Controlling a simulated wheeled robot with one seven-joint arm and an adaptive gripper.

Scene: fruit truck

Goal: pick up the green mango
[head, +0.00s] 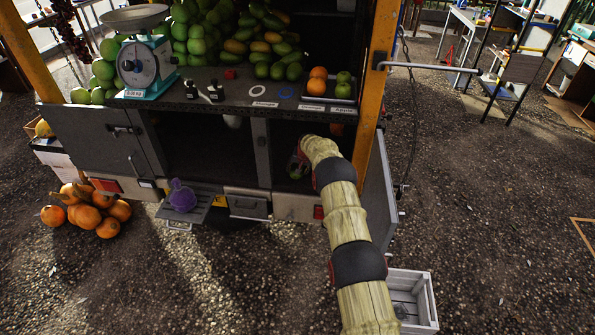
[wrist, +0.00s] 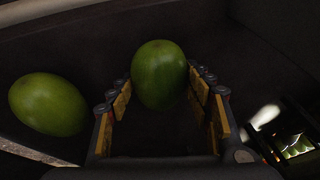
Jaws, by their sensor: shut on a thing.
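A green mango (wrist: 159,75) sits between the fingertips of my gripper (wrist: 161,88) in the wrist view. The fingers press on it from both sides, so my gripper is shut on it. A second green mango (wrist: 47,103) lies to the left in the wrist view, apart from the fingers. In the head view my gripper (head: 297,163) reaches into the dark right compartment under the truck's counter. The mangoes are mostly hidden there by my arm and the shadow. I cannot tell whether the held mango touches the compartment floor.
The dark compartment walls stand close around my gripper. Above is the counter (head: 215,100) with a scale (head: 145,65), oranges (head: 317,82) and piled green fruit. Pumpkins (head: 88,207) lie on the ground at left. A wooden crate (head: 432,296) stands at lower right.

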